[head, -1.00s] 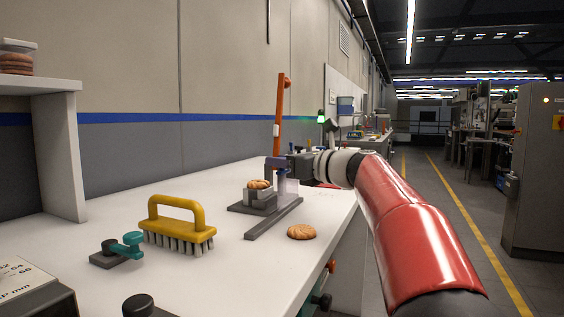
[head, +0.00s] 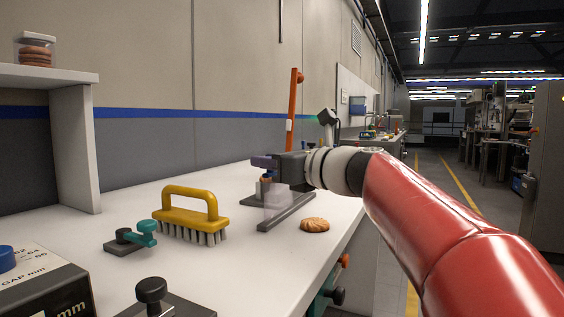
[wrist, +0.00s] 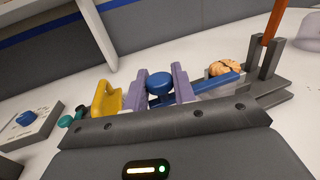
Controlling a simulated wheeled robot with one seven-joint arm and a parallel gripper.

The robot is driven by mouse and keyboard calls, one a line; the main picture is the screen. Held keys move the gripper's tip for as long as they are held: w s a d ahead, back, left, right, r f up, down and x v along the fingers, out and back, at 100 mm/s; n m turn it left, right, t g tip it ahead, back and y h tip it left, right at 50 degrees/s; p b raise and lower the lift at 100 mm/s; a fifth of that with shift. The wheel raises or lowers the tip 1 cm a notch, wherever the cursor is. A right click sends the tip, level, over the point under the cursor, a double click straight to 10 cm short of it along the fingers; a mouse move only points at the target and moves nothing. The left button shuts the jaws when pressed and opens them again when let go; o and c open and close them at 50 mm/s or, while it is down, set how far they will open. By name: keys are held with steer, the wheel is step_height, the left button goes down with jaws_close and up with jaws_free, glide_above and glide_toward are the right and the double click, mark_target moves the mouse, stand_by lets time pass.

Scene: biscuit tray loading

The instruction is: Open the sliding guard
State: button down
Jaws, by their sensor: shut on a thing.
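The sliding guard (head: 277,205) is a small translucent panel standing at the grey rail (head: 300,205) of a low fixture on the bench. My gripper (head: 265,162) is above the guard, reaching in from the right. In the wrist view its purple fingers (wrist: 160,74) are shut on a round blue knob (wrist: 159,84). A blue bar (wrist: 216,84) runs from the knob to the right. A biscuit (wrist: 226,67) sits on the fixture's grey block, to the right of the fingers. In the head view the guard and gripper mostly hide that biscuit.
An orange post (head: 293,105) rises behind the fixture. A loose biscuit (head: 314,225) lies right of the rail. A yellow brush (head: 190,212), a teal-handled clamp (head: 130,238) and a gauge box (head: 45,285) stand to the left. The bench between brush and fixture is clear.

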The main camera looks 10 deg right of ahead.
steer(key=c, duration=1.2)
jaws_free()
steer(key=v, duration=0.7)
steer(key=shift+s+d, duration=0.2)
steer(key=shift+s, duration=0.2)
